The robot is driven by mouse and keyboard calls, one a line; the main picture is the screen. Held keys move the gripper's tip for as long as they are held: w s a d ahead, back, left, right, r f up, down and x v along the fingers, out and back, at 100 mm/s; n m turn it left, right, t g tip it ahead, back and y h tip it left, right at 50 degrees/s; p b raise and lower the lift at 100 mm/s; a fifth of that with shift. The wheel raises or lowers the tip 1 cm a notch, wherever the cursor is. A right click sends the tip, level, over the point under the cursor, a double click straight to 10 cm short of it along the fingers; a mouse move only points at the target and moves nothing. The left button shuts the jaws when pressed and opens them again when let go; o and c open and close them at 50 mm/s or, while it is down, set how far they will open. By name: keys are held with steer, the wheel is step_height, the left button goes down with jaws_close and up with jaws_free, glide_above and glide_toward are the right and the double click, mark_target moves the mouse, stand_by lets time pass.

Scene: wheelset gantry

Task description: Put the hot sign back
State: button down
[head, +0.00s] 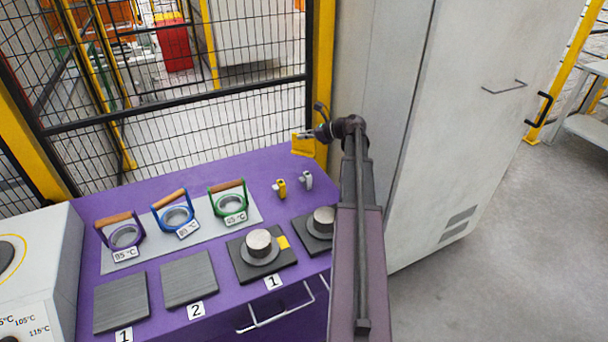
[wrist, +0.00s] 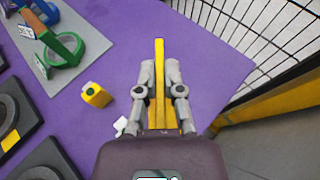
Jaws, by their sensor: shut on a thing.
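My gripper (head: 312,134) is at the far right end of the purple table, above its surface. Its fingers are shut on the yellow hot sign (head: 302,147). In the wrist view, the sign (wrist: 159,75) shows edge-on as a thin yellow strip between the two grey fingers (wrist: 159,88). Its face and any print on it cannot be read. In the head view, the sign hangs in front of the yellow fence post. I cannot tell whether its lower edge touches the table.
On the purple table (head: 150,187) stand a small yellow block (head: 280,188) and a grey one (head: 307,180). Three handled rings (head: 178,216) stand at the left. Black plates with metal cylinders (head: 258,243) are nearer. A mesh fence (head: 250,80) and a grey cabinet (head: 440,130) bound the area.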

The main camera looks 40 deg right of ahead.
mark_target(302, 151)
steer(key=shift+f, duration=0.1)
step_height(302, 151, down, 6)
steer(key=b, duration=0.6)
steer(key=shift+f, duration=0.2)
steer(key=shift+f+b, duration=1.75)
steer(key=shift+b, duration=0.25)
steer(key=shift+f, duration=0.15)
steer(key=c, duration=0.8)
jaws_free()
steer(key=shift+o, duration=0.2)
steer(key=shift+r, duration=0.25)
steer(key=p+v, duration=0.4)
steer(key=v, duration=0.8)
steer(key=shift+p, duration=0.3)
